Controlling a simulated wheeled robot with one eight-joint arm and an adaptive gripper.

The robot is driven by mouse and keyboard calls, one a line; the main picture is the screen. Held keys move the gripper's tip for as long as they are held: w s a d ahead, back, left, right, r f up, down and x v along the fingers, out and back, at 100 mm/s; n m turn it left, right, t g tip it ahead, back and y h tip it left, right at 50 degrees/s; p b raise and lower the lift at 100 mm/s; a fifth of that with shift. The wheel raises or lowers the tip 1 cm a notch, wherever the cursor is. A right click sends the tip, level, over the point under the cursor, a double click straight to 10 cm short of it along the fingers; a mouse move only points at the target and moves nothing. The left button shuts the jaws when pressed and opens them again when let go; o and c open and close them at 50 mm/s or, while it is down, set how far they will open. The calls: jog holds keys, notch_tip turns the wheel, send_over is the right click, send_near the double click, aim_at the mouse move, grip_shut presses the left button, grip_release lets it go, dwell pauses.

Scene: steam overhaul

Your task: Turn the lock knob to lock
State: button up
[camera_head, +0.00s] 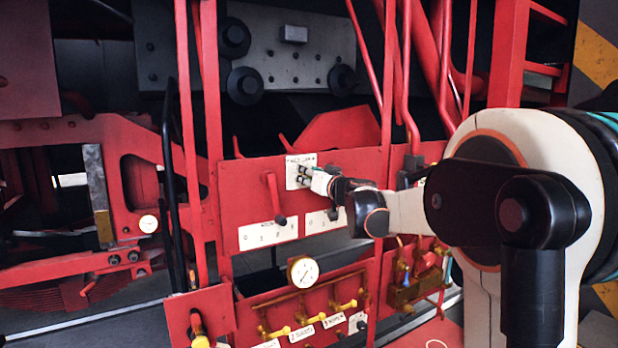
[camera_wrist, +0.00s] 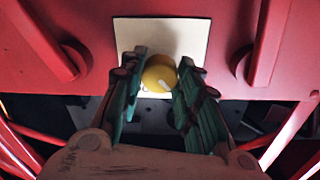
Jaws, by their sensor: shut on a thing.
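The lock knob (camera_wrist: 158,72) is round and yellow with a short white pointer mark. In the wrist view it sits in front of a pale plate (camera_wrist: 190,35) on a red panel, and the mark slants toward the lower right. My gripper (camera_wrist: 161,75) has its green, ridged fingers on the left and right sides of the knob, shut on it. In the head view my gripper (camera_head: 309,174) reaches in from the right to the small pale plate (camera_head: 296,161). The knob cannot be made out there, and the plate's lettering is too small to read.
A red lever (camera_head: 273,195) hangs left of the plate above a white numbered scale (camera_head: 268,234). Below are a round gauge (camera_head: 303,271) and several yellow valves. Vertical red posts (camera_head: 388,90) stand close to my arm. In the wrist view, red handles flank the plate.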

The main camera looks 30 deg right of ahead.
jog(key=shift+d+m+y+b, duration=0.1)
jog(key=shift+m+y+b, duration=0.2)
jog(key=shift+m+b, duration=5.5)
jog(key=m+p, duration=0.5)
jog(key=o, duration=1.1)
jog(key=shift+s, duration=0.1)
jog(key=shift+s+d, duration=0.15)
jog(key=shift+s, duration=3.55)
